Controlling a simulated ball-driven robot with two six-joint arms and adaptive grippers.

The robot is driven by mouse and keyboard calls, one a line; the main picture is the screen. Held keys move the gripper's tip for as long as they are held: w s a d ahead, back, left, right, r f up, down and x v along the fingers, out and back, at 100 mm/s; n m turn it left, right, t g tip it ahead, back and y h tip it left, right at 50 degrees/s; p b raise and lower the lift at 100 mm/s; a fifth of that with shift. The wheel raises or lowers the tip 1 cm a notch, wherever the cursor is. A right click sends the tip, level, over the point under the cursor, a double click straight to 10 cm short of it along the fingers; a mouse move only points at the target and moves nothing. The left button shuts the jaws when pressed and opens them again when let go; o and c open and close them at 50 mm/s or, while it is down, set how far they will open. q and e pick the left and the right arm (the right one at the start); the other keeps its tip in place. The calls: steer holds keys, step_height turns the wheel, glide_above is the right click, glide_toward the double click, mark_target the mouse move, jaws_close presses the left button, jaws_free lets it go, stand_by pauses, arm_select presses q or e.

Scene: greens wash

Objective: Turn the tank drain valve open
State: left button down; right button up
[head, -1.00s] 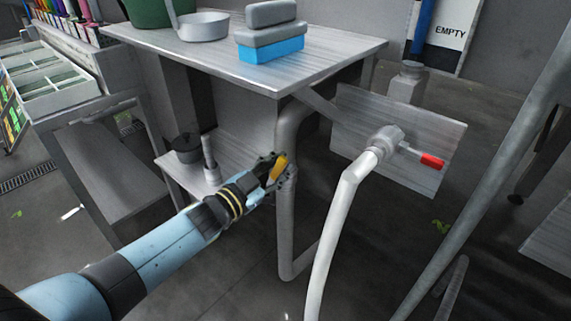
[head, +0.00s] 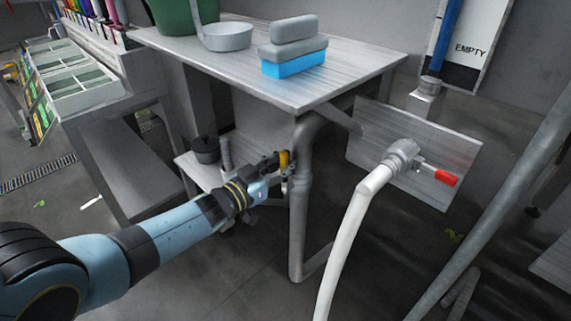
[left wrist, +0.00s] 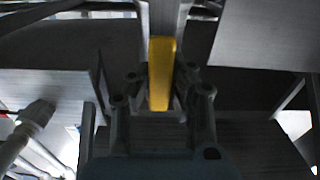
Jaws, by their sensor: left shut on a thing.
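A yellow handle (head: 285,160), which looks like the tank drain valve's lever, is beside a grey drain pipe (head: 301,200) under the metal table. My left gripper (head: 278,168) is at the handle and shut on it. In the left wrist view the yellow handle (left wrist: 161,62) stands nearly upright between the two fingers of my left gripper (left wrist: 162,92). The valve body is mostly hidden by the gripper. My right gripper is in neither view.
A white hose (head: 352,225) runs to a fitting with a red handle (head: 446,178) on a metal plate (head: 440,140), right of the pipe. The metal table (head: 345,75) overhangs the gripper. A small dark pot (head: 206,150) sits on a low shelf behind the arm.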

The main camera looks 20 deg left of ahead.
arm_select(q)
steer(key=shift+f, duration=0.1)
steer(key=c, duration=1.2)
jaws_free()
steer(key=shift+a, duration=0.1)
steer(key=shift+o, duration=0.2)
steer(key=v, duration=1.2)
